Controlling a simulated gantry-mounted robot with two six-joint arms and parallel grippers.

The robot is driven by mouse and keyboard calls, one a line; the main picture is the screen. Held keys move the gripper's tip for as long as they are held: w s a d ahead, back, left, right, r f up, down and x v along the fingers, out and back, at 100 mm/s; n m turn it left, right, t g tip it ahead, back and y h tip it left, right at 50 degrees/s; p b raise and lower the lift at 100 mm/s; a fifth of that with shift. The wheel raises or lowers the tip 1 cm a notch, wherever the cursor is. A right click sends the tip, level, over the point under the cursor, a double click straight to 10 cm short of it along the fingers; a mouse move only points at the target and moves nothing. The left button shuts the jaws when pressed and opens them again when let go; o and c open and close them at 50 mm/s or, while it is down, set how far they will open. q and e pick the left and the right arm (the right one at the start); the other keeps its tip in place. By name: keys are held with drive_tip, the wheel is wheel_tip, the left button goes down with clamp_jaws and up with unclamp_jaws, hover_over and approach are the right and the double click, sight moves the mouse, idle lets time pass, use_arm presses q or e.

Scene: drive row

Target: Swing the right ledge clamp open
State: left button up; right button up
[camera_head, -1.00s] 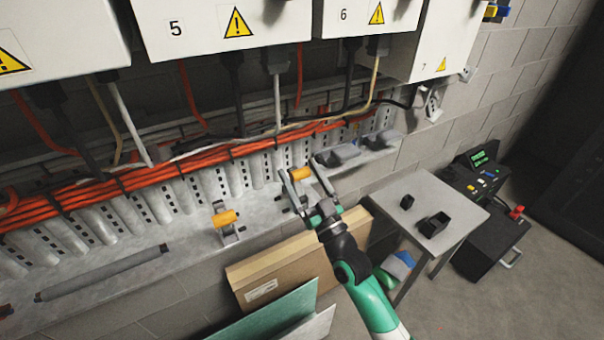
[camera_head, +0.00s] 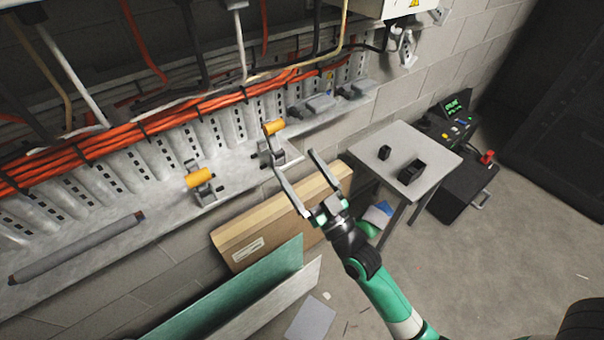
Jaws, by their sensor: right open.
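The right ledge clamp (camera_head: 268,153) is a small grey metal clamp on the grey ledge, with an orange handle (camera_head: 273,127). Its handle stands up above the clamp body, towards the cable wall. The left ledge clamp (camera_head: 204,192) has a similar orange handle (camera_head: 199,178) that sits lower over its base. My right gripper (camera_head: 295,161) is open and empty, its two fingers spread. It is in front and to the right of the right clamp, and its left finger overlaps the clamp's lower edge in the picture. I cannot tell whether they touch. My left gripper is out of view.
A grey rod (camera_head: 75,248) lies on the ledge (camera_head: 160,200) at left. Orange cables (camera_head: 190,107) run behind the clamps. A cardboard box (camera_head: 240,240) and panels lean below.

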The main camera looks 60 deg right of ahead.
drive_tip(key=shift+s+a+f, duration=0.15)
drive_tip(key=shift+s, duration=0.25)
